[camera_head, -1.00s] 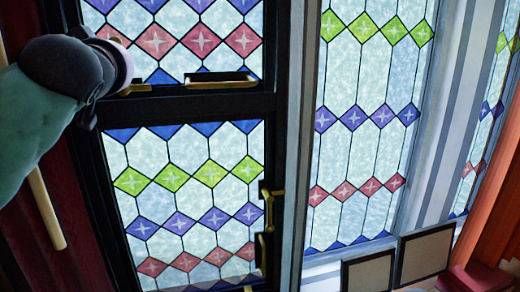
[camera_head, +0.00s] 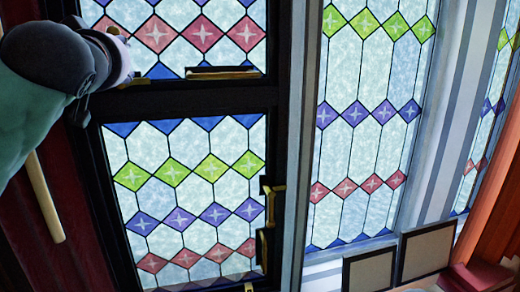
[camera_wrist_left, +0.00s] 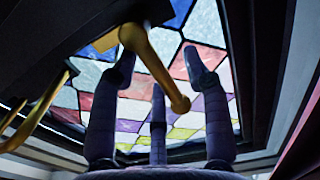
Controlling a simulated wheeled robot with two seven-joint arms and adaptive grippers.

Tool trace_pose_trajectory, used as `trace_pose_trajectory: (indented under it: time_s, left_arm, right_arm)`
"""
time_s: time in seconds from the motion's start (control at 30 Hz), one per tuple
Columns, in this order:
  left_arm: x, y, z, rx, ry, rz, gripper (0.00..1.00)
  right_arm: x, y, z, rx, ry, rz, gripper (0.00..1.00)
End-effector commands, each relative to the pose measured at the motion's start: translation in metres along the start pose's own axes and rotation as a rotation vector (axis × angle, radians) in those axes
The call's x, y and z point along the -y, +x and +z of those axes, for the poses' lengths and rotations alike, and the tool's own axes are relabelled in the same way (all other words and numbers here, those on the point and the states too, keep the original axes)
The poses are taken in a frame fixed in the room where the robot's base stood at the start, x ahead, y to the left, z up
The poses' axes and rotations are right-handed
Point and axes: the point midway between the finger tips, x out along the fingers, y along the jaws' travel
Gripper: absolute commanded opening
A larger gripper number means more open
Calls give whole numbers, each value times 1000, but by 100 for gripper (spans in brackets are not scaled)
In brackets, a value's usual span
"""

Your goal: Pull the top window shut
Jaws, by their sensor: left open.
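The top window (camera_head: 205,15) is a leaded pane with red and blue diamonds in a dark frame, at the upper left of the head view. A dark and brass fitting (camera_head: 222,73) lies along its lower edge. My left gripper (camera_head: 112,70) is by the window's lower left corner, partly hidden by my arm. In the left wrist view my left gripper (camera_wrist_left: 160,85) has its fingers spread and open. A bent brass handle (camera_wrist_left: 160,65) shows between the outer fingers, with the coloured pane behind. I cannot tell whether the fingers touch it. My right gripper is not in view.
Below is a lower window (camera_head: 190,195) with brass fittings (camera_head: 270,200) on its right side. A tall stained-glass window (camera_head: 360,140) stands to the right. A wooden rod (camera_head: 45,200) is at the left. Two framed boards (camera_head: 400,262) stand at the lower right.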

Motion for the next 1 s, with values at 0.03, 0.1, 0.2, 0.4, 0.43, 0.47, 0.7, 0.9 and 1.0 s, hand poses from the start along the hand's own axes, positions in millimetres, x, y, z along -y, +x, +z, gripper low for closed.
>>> trace_pose_trajectory:
  time_s: [0.03,0.1,0.2,0.4,0.43,0.47,0.7,0.9,1.0]
  left_arm:
    - [0,0,0,-1,0,0,47]
    - [0,0,0,-1,0,1,47]
    - [0,0,0,-1,-1,1,47]
    - [-1,-12,0,-4,-1,3,47]
    - [-1,-15,0,-4,-2,3,47]
    - [-1,-18,0,-4,-2,4,47]
    - [-1,-43,0,-3,-1,4,47]
    - [-1,-63,0,-3,-1,4,47]
    - [-1,-73,0,-3,-1,4,47]
  right_arm:
    - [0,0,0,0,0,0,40]
    - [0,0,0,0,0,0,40]
    - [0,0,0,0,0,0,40]
    - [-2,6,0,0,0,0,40]
    - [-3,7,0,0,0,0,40]
    - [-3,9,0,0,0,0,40]
    - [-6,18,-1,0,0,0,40]
    - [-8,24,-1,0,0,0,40]
    - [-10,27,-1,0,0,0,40]
